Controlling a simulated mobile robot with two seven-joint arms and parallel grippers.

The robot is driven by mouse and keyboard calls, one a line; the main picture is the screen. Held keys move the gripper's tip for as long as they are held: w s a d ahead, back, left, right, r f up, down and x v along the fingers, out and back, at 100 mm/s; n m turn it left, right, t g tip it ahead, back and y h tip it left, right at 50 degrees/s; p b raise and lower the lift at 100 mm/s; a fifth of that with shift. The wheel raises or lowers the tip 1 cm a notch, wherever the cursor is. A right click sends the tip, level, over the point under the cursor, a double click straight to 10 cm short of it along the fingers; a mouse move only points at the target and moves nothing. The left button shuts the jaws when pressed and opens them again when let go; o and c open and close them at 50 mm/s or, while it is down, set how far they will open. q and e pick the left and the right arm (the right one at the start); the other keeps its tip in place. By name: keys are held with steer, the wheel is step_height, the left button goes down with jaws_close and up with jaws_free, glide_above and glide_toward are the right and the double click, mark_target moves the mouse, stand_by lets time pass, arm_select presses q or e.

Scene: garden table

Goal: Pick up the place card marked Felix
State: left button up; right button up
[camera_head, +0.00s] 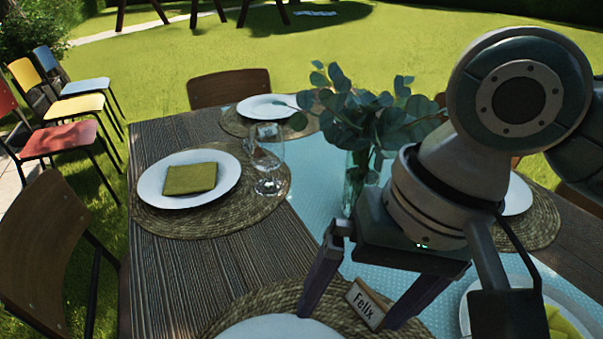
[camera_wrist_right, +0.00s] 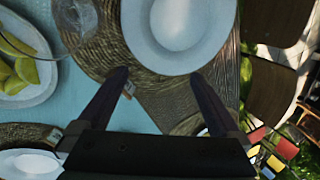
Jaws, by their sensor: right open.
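The place card marked Felix (camera_head: 365,304) is a small wooden-edged card with a pale face and dark lettering. It stands tilted at the edge of the front woven placemat, behind a white plate (camera_head: 280,329). My right gripper (camera_head: 350,318) is open above the front setting, one finger to each side of the card in the head view. The card appears closer to the right-hand finger, and contact cannot be told. My left gripper is out of view.
A wine glass (camera_head: 268,160) and a plate with a green napkin (camera_head: 190,178) stand at left. A glass vase with leafy stems (camera_head: 358,185) is behind my right gripper. A plate of lemons (camera_head: 560,322) is at front right. Bare wood (camera_head: 190,280) lies at left.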

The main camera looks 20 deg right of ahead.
mark_target(374, 294)
steer(key=w+d+f+m+b, duration=0.2)
steer(key=d+m+b, duration=0.1)
steer(key=w+d+f+m+g+b, duration=0.1)
steer(key=w+d+f+m+b, duration=0.1)
steer(key=d+f+m+b, duration=0.1)
steer(key=w+d+f+m+b, duration=0.2)
steer(key=d+m+b, duration=0.1)
steer(key=m+b, duration=0.1)
steer(key=shift+w+f+m+g+h, duration=0.3)
steer(key=shift+m+g+h, duration=0.1)
steer(key=shift+m, duration=0.3)
steer(key=f, duration=0.1)
steer(key=f+b, duration=0.1)
steer(key=f, duration=0.1)
steer(key=a+f+b, duration=0.1)
steer(key=f, duration=0.1)
steer(key=shift+s+f, duration=0.1)
steer(key=shift+s, duration=0.2)
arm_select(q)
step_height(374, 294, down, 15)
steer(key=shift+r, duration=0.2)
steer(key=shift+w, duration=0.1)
arm_select(e)
steer(key=shift+c, duration=0.2)
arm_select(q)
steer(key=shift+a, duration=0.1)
arm_select(e)
steer(key=c, duration=1)
